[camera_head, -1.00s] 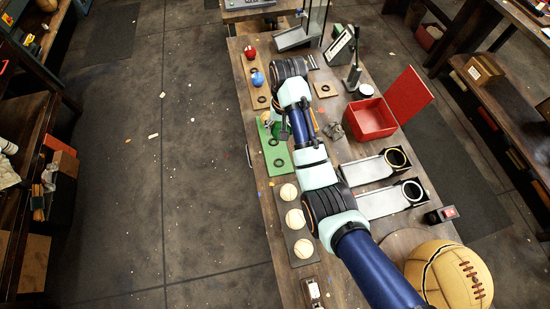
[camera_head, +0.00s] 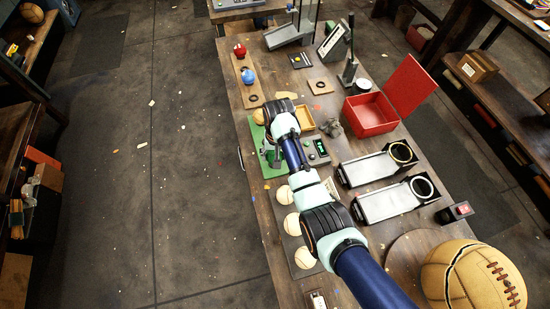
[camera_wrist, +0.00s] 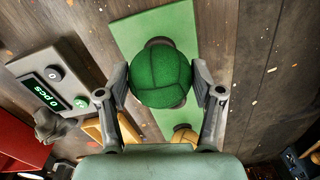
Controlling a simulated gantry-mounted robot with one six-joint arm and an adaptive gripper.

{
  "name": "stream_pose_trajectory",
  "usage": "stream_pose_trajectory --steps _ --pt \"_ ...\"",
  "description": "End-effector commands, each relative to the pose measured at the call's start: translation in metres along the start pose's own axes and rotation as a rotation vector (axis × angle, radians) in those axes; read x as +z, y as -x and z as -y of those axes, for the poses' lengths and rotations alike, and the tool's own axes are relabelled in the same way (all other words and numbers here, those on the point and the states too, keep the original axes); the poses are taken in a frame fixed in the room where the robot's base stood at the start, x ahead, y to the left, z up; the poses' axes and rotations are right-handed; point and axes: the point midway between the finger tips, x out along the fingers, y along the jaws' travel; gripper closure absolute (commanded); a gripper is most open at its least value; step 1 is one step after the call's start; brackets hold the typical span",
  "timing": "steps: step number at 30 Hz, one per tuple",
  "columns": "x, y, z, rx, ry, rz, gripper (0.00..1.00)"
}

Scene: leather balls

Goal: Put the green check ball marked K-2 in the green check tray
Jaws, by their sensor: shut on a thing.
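My gripper (camera_wrist: 170,88) is shut on a green ball (camera_wrist: 160,75) with panel seams; no K-2 mark shows on the faces in view. In the wrist view the ball is between my two fingers, over the flat green tray (camera_wrist: 150,22). A dark ring on the tray (camera_wrist: 158,42) shows partly behind the ball. I cannot tell whether the ball touches the tray. A tan ball (camera_wrist: 184,134) sits at one end of the same tray; it also shows in the head view (camera_head: 258,116). There my gripper (camera_head: 268,153) is over the tray's middle, and the arm hides most of the held ball.
A counter box (camera_wrist: 48,88) reading "0 pcs" stands beside the green tray. A wooden tray (camera_head: 251,93) holds a red ball (camera_head: 240,50) and a blue ball (camera_head: 249,76). Several cream balls (camera_head: 291,223) lie nearer. An open red box (camera_head: 371,114) stands at right.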

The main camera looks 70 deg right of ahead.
Motion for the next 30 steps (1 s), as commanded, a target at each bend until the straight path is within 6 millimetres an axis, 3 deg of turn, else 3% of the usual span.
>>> stream_pose_trajectory --steps 1,3,12,13,17,26,30 --pt "0.000 -0.013 -0.001 0.000 0.000 0.001 0.79" --pt "0.000 -0.019 -0.001 0.000 0.000 0.000 0.79" --pt "0.000 -0.020 -0.001 0.000 0.000 -0.001 0.79" --pt "0.000 -0.020 -0.001 0.000 0.000 -0.001 0.29" --pt "0.000 -0.019 -0.001 0.000 0.000 -0.001 0.09" --pt "0.000 -0.019 -0.001 0.000 0.000 -0.001 0.09" --pt "-0.001 -0.003 -0.001 -0.001 0.000 -0.003 0.09"
